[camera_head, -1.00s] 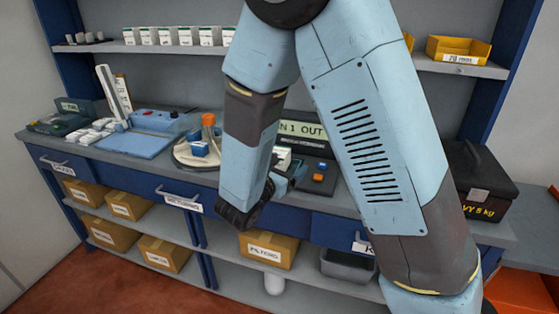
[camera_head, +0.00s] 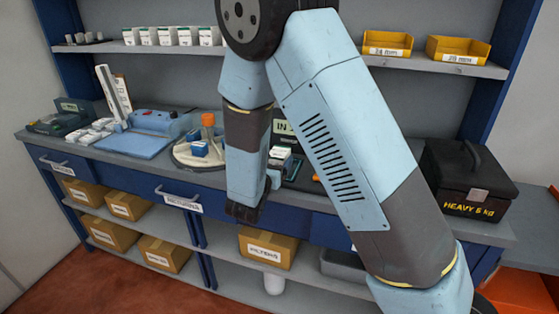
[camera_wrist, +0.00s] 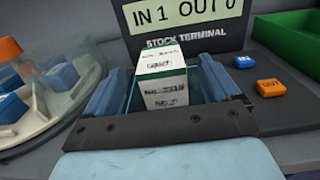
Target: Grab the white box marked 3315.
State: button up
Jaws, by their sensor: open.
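The white box (camera_wrist: 163,75) with a green band stands in front of the stock terminal in the wrist view. Its printed number looks like 3315 but is blurred. It also shows beside my forearm in the head view (camera_head: 280,153). My gripper (camera_wrist: 160,88) is open, with one blue finger on each side of the box. The box appears between the fingers, and I cannot tell whether either finger touches it. In the head view my arm hides most of the gripper.
The stock terminal (camera_wrist: 185,22) reads "IN 1 OUT 0", with blue (camera_wrist: 243,62) and orange (camera_wrist: 270,88) buttons to its right. A round carousel (camera_head: 190,154) stands left of my gripper. A black heavy case (camera_head: 466,180) sits at right. White boxes (camera_head: 165,36) line the shelf.

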aim_at(279, 151)
jog(key=shift+x, duration=2.65)
jog(key=shift+f, duration=0.1)
jog(key=c, duration=1.3)
